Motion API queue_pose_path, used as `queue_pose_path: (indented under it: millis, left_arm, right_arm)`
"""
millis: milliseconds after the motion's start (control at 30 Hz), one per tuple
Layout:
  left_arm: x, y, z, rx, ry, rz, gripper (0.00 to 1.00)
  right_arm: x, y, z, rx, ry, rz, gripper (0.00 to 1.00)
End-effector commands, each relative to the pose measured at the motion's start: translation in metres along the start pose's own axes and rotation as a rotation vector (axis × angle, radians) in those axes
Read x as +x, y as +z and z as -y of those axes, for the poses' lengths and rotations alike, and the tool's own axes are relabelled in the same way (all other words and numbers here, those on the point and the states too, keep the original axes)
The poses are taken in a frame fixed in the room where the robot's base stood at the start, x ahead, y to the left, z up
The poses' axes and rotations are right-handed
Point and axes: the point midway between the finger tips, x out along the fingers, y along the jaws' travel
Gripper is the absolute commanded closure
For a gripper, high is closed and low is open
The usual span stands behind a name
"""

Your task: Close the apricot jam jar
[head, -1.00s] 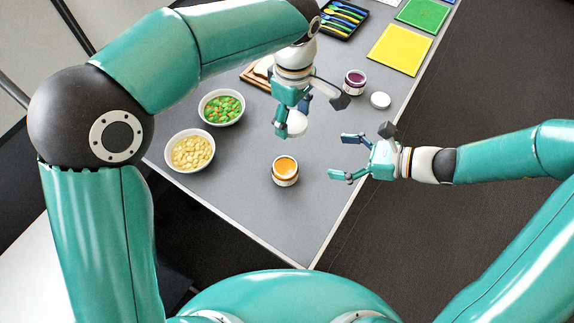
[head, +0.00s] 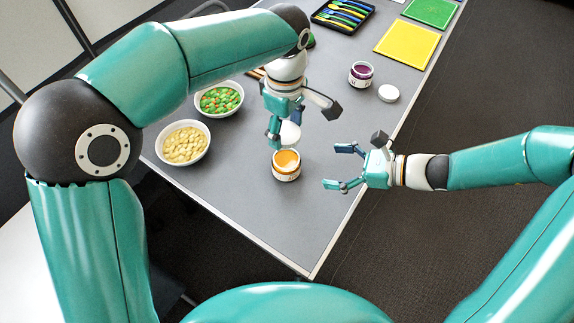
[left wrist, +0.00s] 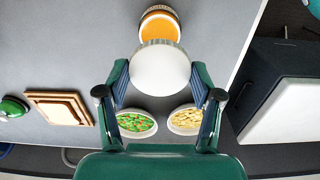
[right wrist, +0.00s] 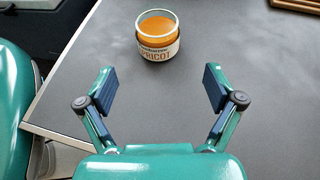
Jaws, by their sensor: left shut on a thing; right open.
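The apricot jam jar (head: 286,166) stands upright and open on the grey table, its orange jam showing. Its label reads apricot in the right wrist view (right wrist: 158,38). My left gripper (head: 281,133) is shut on a round white lid (head: 290,135), held just behind and above the jar in the head view. In the left wrist view the lid (left wrist: 162,70) lies between the fingers and overlaps the near edge of the jar's mouth (left wrist: 160,27). My right gripper (head: 343,167) is open and empty, to the right of the jar and apart from it.
A purple jam jar (head: 361,75) stands open farther back, with another white lid (head: 388,93) lying beside it. Bowls of green-and-orange food (head: 219,98) and pale food (head: 183,144) stand at left. Yellow (head: 407,46) and green boards lie at the back. Bare table surrounds the apricot jar.

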Motion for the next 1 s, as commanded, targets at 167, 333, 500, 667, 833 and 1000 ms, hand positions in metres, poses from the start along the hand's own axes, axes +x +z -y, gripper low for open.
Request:
queue_pose_path:
  millis: [167, 333, 500, 667, 833, 1000]
  left_arm:
    - [0.0, 0.0, 0.0, 0.001, 0.0, 0.0, 0.48]
    - [0.0, 0.0, 0.0, 0.001, 0.0, 0.0, 0.48]
    - [0.0, 0.001, 0.0, 0.001, 0.0, 0.0, 0.48]
    - [0.0, 0.001, 0.0, 0.001, 0.0, 0.0, 0.48]
    - [0.0, 0.001, 0.0, 0.001, 0.0, 0.0, 0.48]
    - [0.0, 0.001, 0.0, 0.001, 0.0, 0.0, 0.48]
  right_arm:
    - [0.003, 0.0, 0.0, 0.001, 0.0, 0.001, 0.08]
    - [0.019, 0.0, -0.001, 0.001, 0.003, 0.002, 0.08]
    - [0.047, 0.0, -0.001, 0.001, 0.004, 0.001, 0.08]
    - [0.077, 0.0, -0.001, 0.0, 0.003, 0.0, 0.08]
    - [0.102, 0.0, 0.0, 0.0, 0.002, 0.0, 0.08]
    - [0.116, 0.0, 0.0, 0.001, -0.001, 0.0, 0.08]
